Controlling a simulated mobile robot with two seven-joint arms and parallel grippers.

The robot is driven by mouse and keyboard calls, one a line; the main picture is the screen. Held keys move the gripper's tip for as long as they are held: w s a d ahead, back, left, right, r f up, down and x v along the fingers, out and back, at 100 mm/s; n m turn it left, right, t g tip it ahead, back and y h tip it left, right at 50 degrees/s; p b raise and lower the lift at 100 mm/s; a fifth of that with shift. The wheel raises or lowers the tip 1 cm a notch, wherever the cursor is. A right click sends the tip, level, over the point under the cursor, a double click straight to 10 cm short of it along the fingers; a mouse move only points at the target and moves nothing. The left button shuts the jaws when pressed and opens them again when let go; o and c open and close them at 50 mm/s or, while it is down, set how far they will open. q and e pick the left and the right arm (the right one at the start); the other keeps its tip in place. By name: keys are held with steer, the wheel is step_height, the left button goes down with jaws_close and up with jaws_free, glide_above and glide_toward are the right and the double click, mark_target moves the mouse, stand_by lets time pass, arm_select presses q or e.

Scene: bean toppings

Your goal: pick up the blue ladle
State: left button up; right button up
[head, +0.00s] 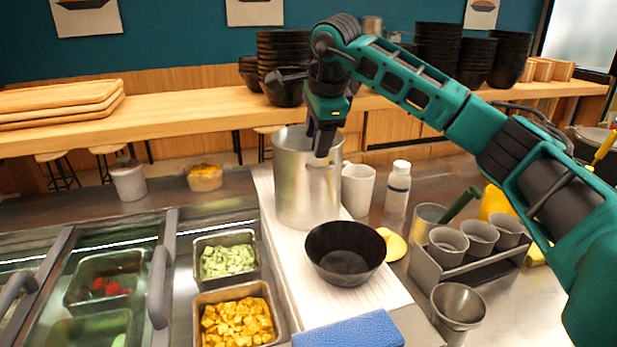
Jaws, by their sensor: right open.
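No blue ladle can be made out in the head view. My right gripper (323,140) is open and points down at the rim of the tall metal pot (300,195). Its fingers overlap the pot's upper right edge in the picture, and I cannot tell whether they touch it. The inside of the pot is mostly hidden, partly by the gripper. My left gripper is not in view.
A black bowl (345,255) stands in front of the pot, with a blue block (348,331) nearer. A white cup (357,188) and a white bottle (397,190) stand to the right. A metal rack (437,275) holds several cups. Topping trays lie left.

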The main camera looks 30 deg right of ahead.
steer(key=shift+c, duration=0.4)
steer(key=c, duration=0.7)
jaws_close()
steer(key=shift+r, duration=0.1)
